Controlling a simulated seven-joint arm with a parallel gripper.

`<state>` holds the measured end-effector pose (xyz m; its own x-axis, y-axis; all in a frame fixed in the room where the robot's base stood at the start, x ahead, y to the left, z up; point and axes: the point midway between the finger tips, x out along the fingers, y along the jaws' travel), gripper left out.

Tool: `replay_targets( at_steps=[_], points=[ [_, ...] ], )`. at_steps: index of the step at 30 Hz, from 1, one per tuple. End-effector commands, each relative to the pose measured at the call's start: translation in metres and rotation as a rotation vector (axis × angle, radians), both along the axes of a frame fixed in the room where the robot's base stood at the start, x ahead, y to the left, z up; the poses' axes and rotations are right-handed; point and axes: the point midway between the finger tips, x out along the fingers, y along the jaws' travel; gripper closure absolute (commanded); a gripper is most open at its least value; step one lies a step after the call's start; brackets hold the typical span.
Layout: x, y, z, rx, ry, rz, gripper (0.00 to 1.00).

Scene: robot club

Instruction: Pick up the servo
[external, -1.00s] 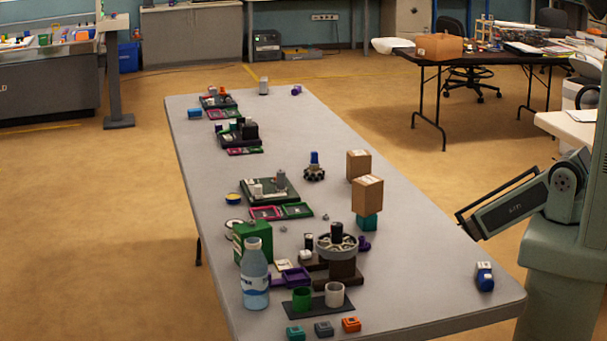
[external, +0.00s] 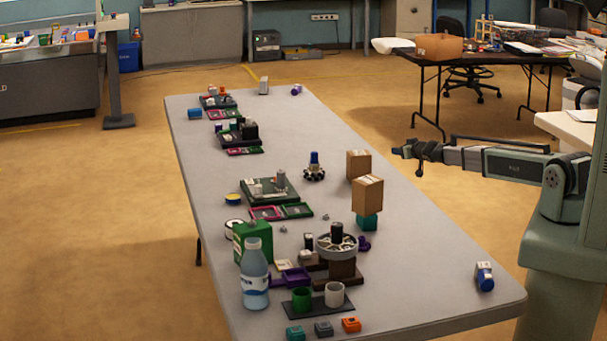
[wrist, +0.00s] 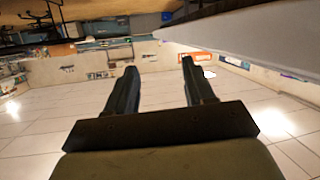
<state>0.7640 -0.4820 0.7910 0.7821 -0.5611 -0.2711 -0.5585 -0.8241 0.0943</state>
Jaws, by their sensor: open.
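I cannot tell for certain which object is the servo. A small blue and white block (external: 484,277) lies alone at the right front of the long grey table. Small teal (external: 295,333), grey (external: 323,328) and orange (external: 351,324) blocks sit in a row at its front edge. My gripper (external: 405,160) is raised above and right of the table's right edge, pointing left, apart from every object. In the wrist view its two fingers (wrist: 159,68) are spread with nothing between them.
A water bottle (external: 254,275), a green box (external: 252,242), a wheel-like part on a brown stand (external: 342,268) and stacked cardboard boxes (external: 367,194) stand on the table (external: 420,290). Its right front is mostly clear. The wrist view shows room surfaces and a grey table edge (wrist: 240,30).

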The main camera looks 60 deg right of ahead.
Motion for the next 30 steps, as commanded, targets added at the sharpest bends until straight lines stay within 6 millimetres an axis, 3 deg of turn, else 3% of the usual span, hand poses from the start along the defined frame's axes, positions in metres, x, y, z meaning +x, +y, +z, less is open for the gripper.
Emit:
replay_targets(
  at_steps=[1, 5, 9, 13, 20, 24, 30],
  points=[
    [0.014, -0.004, 0.026, -0.008, -0.047, 0.008, 0.47],
    [0.049, 0.014, 0.085, 0.019, -0.158, 0.037, 0.47],
    [0.093, 0.068, 0.139, 0.115, -0.256, 0.072, 0.47],
    [0.126, 0.126, 0.171, 0.228, -0.303, 0.090, 0.47],
    [0.166, 0.231, 0.191, 0.449, -0.288, 0.081, 0.47],
    [0.179, 0.300, 0.184, 0.583, -0.216, 0.047, 0.47],
    [0.181, 0.403, 0.166, 0.758, -0.071, -0.016, 0.47]
  ],
)
